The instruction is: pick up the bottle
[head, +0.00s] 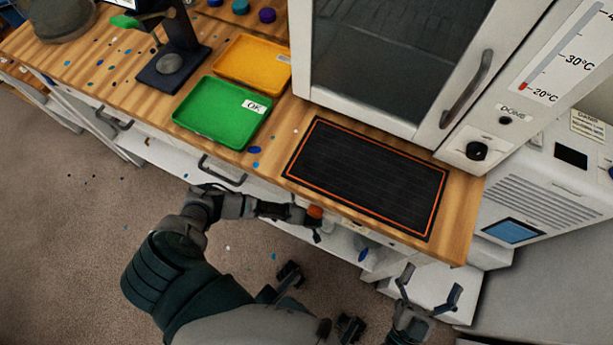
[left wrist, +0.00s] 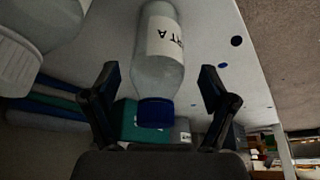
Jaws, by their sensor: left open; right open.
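In the left wrist view a clear bottle (left wrist: 160,75) with a white label ending in "RT A" and a blue cap (left wrist: 156,112) lies in the picture between the two fingers of my left gripper (left wrist: 160,70). The fingers are apart, with gaps on both sides of the bottle. In the head view my left gripper (head: 312,221) is at the bench's front edge, beside the open shelf, and partly hidden. I cannot make out the bottle clearly there. My right gripper (head: 428,290) is open and empty in front of the lower shelf at the right.
A larger pale container (left wrist: 40,25) is close by on the left in the wrist view. A white shelf surface (left wrist: 255,75) has dark blue spots. On the bench are a black mat (head: 365,175), a green tray (head: 215,112), a yellow tray (head: 250,62) and a glass-doored cabinet (head: 395,45).

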